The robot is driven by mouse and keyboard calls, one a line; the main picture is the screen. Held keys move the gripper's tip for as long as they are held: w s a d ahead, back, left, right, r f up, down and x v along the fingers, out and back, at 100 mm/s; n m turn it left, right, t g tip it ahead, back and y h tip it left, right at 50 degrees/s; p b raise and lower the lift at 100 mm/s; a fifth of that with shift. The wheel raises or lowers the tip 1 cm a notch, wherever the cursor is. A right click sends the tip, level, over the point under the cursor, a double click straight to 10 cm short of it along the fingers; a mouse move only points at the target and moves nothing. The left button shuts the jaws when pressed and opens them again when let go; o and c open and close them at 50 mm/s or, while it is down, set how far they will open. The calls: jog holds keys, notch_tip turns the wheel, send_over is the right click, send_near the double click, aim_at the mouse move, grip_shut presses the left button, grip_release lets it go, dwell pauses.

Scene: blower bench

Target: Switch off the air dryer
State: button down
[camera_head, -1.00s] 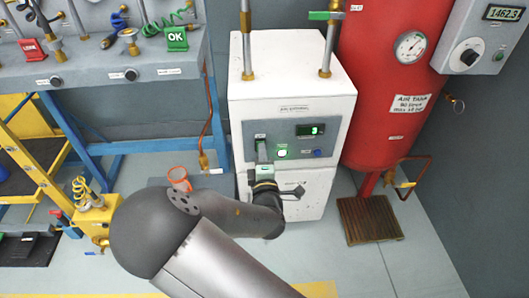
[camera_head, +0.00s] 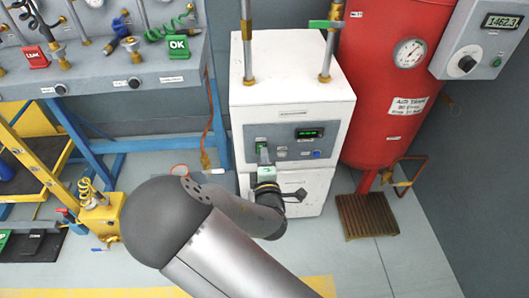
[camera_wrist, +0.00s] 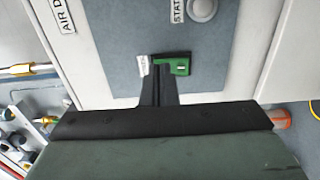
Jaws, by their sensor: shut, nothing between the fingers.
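The air dryer (camera_head: 292,95) is a white cabinet with a blue-grey control panel on its front. Its switch (camera_head: 261,142) shows green at the panel's left, and in the wrist view the switch (camera_wrist: 176,66) is a green and black piece beside a small white label. My gripper (camera_head: 263,156) is shut and empty, with its fingertips (camera_wrist: 160,72) right at the switch, partly covering it; I cannot tell whether they touch. The status lamp (camera_head: 282,153) looks grey and unlit, also in the wrist view (camera_wrist: 202,9). The display (camera_head: 309,132) shows dim green marks.
A red air tank (camera_head: 385,95) stands right of the dryer, with a wooden grate (camera_head: 367,216) on the floor. Two vertical pipes rise from the dryer's top, one with a green-handled valve (camera_head: 326,24). A grey bench (camera_head: 110,90) and yellow unit (camera_head: 103,215) are at left.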

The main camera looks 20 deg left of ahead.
jog(key=p+v, duration=0.2)
jog(key=v, duration=0.8)
jog(key=shift+s, duration=0.35)
